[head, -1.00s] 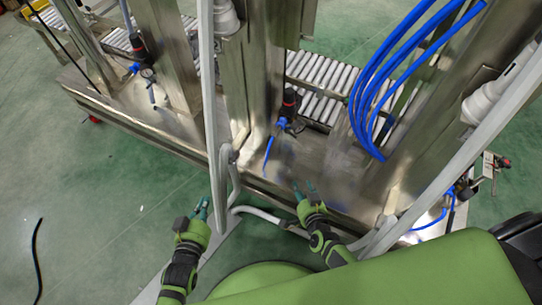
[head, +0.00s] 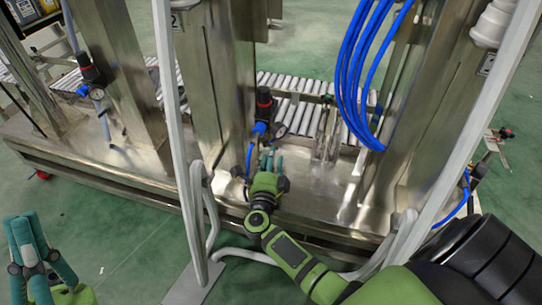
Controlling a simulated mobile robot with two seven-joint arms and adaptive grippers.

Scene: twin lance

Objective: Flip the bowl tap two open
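A unit with a black and red knob (head: 264,103), a round gauge and blue fittings (head: 260,128) stands on the steel frame beside a post labelled 2. I cannot tell which of its parts is the bowl tap. A blue tube or lever (head: 249,160) hangs below it. My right gripper (head: 271,160) is just below and in front of this unit, its teal fingers pointing up and apart with nothing seen between them.
A similar unit (head: 91,75) with a gauge is further left on the steel frame (head: 130,150). Pale pipes (head: 172,110) run in front of the posts. Blue hoses (head: 355,70) hang right of the middle. A roller conveyor (head: 310,90) lies behind.

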